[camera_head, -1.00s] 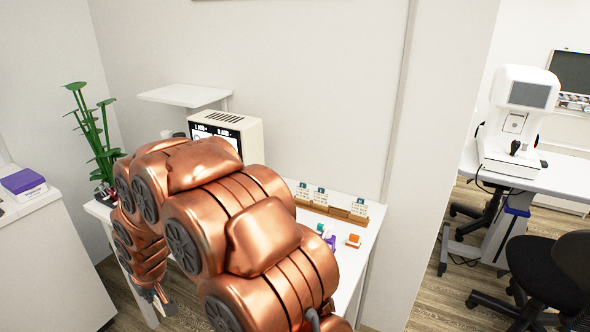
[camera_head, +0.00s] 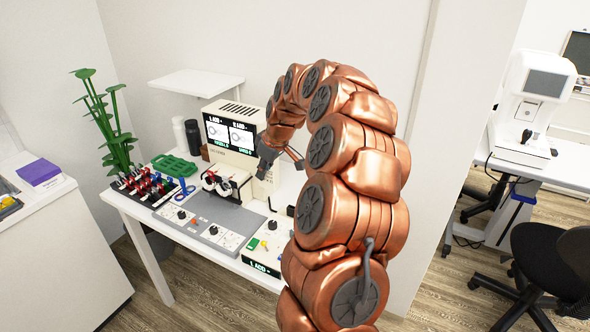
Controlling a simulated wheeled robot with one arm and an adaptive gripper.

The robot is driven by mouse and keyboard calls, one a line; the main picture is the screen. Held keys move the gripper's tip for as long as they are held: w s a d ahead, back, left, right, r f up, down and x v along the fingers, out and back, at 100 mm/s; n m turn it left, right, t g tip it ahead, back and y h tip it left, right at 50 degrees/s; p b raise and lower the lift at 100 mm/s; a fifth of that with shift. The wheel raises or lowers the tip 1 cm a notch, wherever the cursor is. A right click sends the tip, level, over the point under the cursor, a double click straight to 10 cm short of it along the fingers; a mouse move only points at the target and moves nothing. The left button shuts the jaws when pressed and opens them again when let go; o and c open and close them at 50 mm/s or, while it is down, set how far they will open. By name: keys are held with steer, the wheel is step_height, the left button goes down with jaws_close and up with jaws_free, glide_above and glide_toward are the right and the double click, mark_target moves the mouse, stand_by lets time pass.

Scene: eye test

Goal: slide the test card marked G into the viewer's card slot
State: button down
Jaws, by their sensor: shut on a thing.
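The viewer (camera_head: 258,120) is a cream box with a vented top and a dark screen showing two round charts, at the back of the white table. My gripper (camera_head: 264,168) points down close to the viewer's right front side. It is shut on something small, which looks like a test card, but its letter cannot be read. My arm hides part of it and the table's right side. I cannot make out the card slot or tell whether the held thing touches the viewer.
A grey panel with knobs (camera_head: 208,226) and a row of red, black and blue items (camera_head: 146,186) lie on the table's left and front. A white shelf (camera_head: 196,82) overhangs.

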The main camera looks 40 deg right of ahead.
steer(key=s+d+r+p, duration=0.1)
steer(key=s+d, duration=0.2)
steer(key=d, duration=0.2)
step_height(320, 180, down, 9)
steer(key=s+d+p, duration=0.2)
steer(key=p, duration=0.1)
steer(key=shift+d+n, duration=0.3)
steer(key=shift+s+b, duration=0.1)
steer(key=shift+b, duration=0.6)
stand_by(0.7)
steer(key=shift+f+b, duration=1.9)
steer(key=shift+f, duration=0.65)
steer(key=c, duration=1.2)
jaws_free()
